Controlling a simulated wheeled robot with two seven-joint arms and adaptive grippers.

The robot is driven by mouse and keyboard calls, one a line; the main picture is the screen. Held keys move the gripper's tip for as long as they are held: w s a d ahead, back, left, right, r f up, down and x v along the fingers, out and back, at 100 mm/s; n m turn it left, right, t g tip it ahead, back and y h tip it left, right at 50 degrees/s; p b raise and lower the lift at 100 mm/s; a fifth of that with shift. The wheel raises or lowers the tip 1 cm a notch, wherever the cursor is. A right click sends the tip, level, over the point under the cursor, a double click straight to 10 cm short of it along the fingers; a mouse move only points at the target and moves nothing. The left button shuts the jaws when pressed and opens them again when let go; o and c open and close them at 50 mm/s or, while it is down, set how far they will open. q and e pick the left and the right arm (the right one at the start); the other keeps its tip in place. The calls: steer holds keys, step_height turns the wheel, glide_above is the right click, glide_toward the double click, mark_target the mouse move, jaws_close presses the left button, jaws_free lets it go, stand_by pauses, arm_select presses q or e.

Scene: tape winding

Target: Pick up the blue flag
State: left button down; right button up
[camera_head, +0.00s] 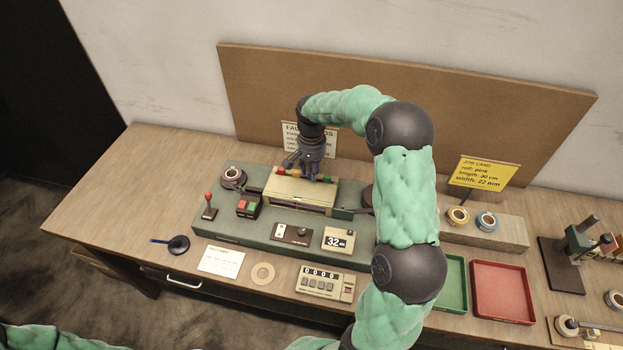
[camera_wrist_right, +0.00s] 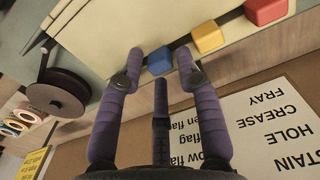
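The blue flag (camera_wrist_right: 159,61) is a small blue block on the edge of the cream-coloured machine top. A yellow flag (camera_wrist_right: 207,37) and a red flag (camera_wrist_right: 265,10) sit in the same row to its right in the right wrist view. My right gripper (camera_wrist_right: 159,68) is open, with two purple fingertips on either side of the blue flag and a third finger below it. I cannot tell whether any finger touches it. In the head view my right gripper (camera_head: 311,172) is over the flag row and partly hides it. My left gripper is not in view.
The machine (camera_head: 236,177) has a reel at each side. A printed sign (camera_wrist_right: 250,125) stands behind the flags. A yellow job card (camera_head: 485,171), tape rolls and green and red trays (camera_head: 503,291) are to the right. The left end of the table is clear.

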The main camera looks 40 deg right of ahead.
steer(key=shift+f, duration=0.45)
steer(key=c, duration=0.6)
steer(key=shift+r, duration=0.1)
